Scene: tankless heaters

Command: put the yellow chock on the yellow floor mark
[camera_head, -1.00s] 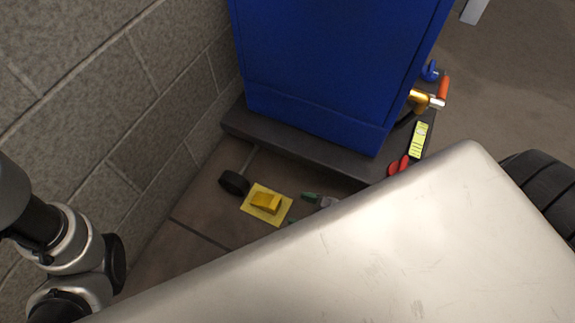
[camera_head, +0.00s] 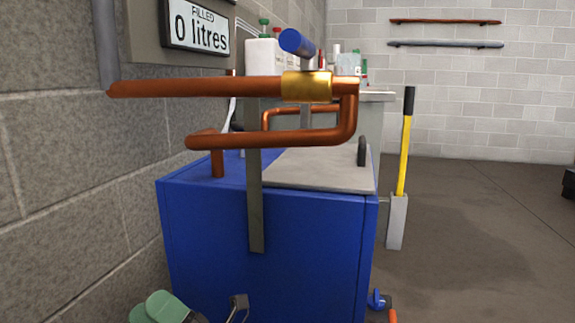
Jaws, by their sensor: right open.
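The yellow chock and the yellow floor mark are both outside the current head view, which looks ahead over the blue cabinet (camera_head: 270,270). My left gripper is not in view.
Copper pipes (camera_head: 210,88) with a brass valve (camera_head: 306,86) and blue handle stick out above the cabinet. A grey block wall (camera_head: 60,170) runs along the left. A yellow-handled tool (camera_head: 404,155) stands right of the cabinet. Open floor (camera_head: 480,240) lies to the right.

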